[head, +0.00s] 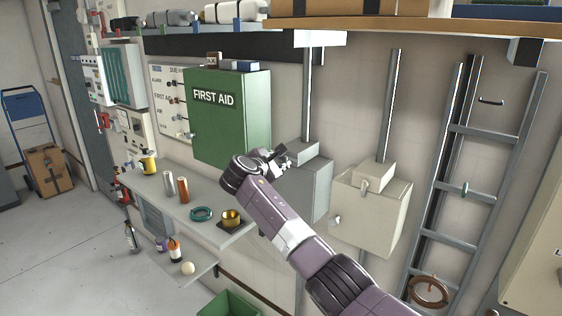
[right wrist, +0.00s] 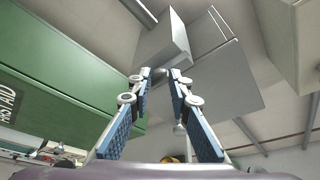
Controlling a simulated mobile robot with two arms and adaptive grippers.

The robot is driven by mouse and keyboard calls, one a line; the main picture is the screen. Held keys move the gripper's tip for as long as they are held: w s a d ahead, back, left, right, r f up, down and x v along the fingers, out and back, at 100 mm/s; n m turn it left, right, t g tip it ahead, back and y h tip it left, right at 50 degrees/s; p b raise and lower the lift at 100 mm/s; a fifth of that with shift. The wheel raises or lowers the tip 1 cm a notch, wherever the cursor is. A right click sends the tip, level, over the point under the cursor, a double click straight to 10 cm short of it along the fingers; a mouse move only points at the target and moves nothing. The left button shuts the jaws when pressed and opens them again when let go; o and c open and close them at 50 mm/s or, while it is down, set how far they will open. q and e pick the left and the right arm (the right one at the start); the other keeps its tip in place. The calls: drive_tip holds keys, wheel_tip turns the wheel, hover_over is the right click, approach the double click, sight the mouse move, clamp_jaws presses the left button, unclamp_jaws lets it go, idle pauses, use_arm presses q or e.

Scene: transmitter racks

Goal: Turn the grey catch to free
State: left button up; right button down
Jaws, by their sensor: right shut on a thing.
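A grey wall box (head: 312,190) hangs to the right of the green first aid cabinet. My right gripper (head: 281,157) is at the upper left part of its front. In the right wrist view the two blue-padded fingers of my right gripper (right wrist: 160,77) close in on a small grey catch (right wrist: 174,73) at the grey box (right wrist: 232,78), and the gripper is shut on it. The fingers mostly hide the catch, so its exact position cannot be told. In the head view the catch is hidden behind my gripper. My left gripper is not in view.
The green first aid cabinet (head: 230,117) is close left of my gripper. A beige box (head: 370,212) hangs to the right, with a ladder (head: 470,185) beyond.

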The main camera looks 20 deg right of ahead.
drive_tip(key=c, duration=1.8)
unclamp_jaws()
drive_tip(key=v, duration=1.2)
drive_tip(key=shift+f, duration=0.1)
